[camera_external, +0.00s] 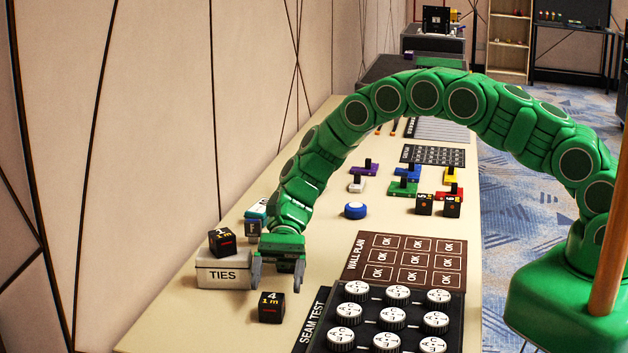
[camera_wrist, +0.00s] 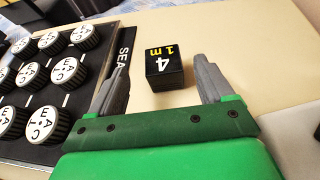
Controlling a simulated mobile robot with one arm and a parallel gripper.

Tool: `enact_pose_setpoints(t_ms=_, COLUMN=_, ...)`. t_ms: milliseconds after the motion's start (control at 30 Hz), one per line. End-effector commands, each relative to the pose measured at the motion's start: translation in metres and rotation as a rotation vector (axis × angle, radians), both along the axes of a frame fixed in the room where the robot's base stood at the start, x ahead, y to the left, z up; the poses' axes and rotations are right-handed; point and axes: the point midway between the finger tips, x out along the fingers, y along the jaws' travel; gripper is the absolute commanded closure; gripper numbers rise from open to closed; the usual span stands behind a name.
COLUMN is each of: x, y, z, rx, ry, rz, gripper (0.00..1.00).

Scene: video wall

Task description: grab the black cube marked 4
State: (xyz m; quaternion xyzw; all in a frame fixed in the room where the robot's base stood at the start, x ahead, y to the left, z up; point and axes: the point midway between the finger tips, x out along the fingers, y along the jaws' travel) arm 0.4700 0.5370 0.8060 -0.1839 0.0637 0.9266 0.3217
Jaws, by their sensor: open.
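The black cube marked 4 (camera_external: 271,307) sits on the table in front of the white TIES box, with "4" and "1 m" on its top. My gripper (camera_external: 277,285) hangs just behind and above it in the external view, fingers spread and empty. In the wrist view the cube (camera_wrist: 164,64) lies between and slightly beyond the fingertips of my open gripper (camera_wrist: 163,72), with bare table around it. I see no contact between fingers and cube.
The TIES box (camera_external: 223,273) carries another black cube (camera_external: 222,241) close to my gripper's left. The SEAM TEST board (camera_external: 380,325) with white-topped knobs lies to the right. The WALL PLAN board (camera_external: 410,262) and a blue round button (camera_external: 355,210) are farther back.

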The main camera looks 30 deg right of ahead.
Motion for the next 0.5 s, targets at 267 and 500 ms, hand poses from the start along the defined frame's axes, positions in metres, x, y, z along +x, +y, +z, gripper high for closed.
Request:
enact_pose_setpoints(t_ms=267, x=-0.017, y=0.018, z=-0.01, rx=-0.001, ry=-0.002, rz=0.0, gripper=0.19)
enact_pose_setpoints(t_ms=500, x=-0.035, y=0.032, z=-0.019, rx=-0.001, ry=0.001, rz=-0.001, gripper=0.19)
